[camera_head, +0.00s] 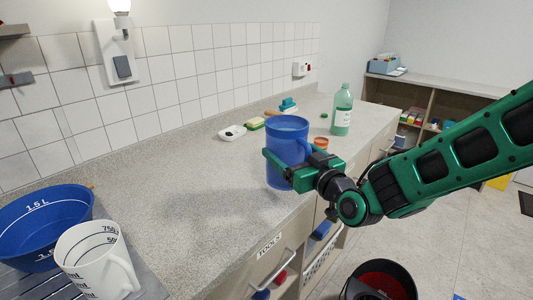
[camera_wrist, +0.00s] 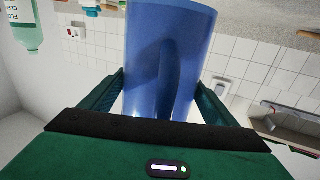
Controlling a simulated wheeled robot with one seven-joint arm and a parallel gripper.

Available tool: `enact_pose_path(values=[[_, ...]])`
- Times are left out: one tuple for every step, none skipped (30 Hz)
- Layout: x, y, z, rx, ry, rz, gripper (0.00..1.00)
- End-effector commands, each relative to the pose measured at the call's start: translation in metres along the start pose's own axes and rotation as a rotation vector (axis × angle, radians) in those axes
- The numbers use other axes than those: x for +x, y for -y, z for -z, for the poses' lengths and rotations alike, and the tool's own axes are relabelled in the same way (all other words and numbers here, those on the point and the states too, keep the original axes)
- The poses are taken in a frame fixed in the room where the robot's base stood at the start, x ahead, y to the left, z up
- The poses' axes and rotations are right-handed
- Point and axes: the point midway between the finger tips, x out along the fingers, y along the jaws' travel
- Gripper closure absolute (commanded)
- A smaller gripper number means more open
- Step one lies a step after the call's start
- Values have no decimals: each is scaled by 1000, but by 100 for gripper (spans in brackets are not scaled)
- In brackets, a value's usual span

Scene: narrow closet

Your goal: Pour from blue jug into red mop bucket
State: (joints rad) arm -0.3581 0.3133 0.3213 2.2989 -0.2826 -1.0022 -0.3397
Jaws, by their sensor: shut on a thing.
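My gripper (camera_head: 287,168) is shut on the blue jug (camera_head: 285,139), with its fingers around the jug's body. The jug is upright, held over the front edge of the counter. In the wrist view the blue jug (camera_wrist: 168,55) fills the middle, between the two fingers of my gripper (camera_wrist: 160,95). Its contents cannot be made out. The red mop bucket (camera_head: 385,282) stands on the floor at the bottom right, with a dark rim and red inside, cut off by the picture's edge. The jug is up and to the left of it, apart from it.
A blue bowl (camera_head: 45,222) and a white measuring jug (camera_head: 97,262) stand at the left front. An open drawer area is below.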

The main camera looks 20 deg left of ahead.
Motion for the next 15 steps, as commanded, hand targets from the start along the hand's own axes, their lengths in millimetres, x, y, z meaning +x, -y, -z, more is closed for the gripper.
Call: enact_pose_path(values=[[0, -17, -1, 1, -6, -27, 81], [0, -25, -3, 0, -6, -40, 81], [-1, -36, -5, 0, -6, -58, 81], [-2, -44, -7, 0, -6, -71, 81], [-2, -52, -9, 0, -6, -84, 81], [-3, -63, -12, 0, -6, -102, 81], [-4, -70, -13, 0, -7, -115, 81], [-5, -78, -15, 0, -7, -128, 81], [-7, -89, -18, 0, -7, -145, 81], [-8, -96, -20, 0, -6, -157, 81], [-9, -105, -22, 0, -6, -170, 81], [-11, -115, -24, 1, -7, -187, 81], [-13, -123, -26, 0, -7, -200, 81], [-14, -130, -27, 0, -8, -213, 81], [-17, -140, -30, 0, -7, -229, 81]])
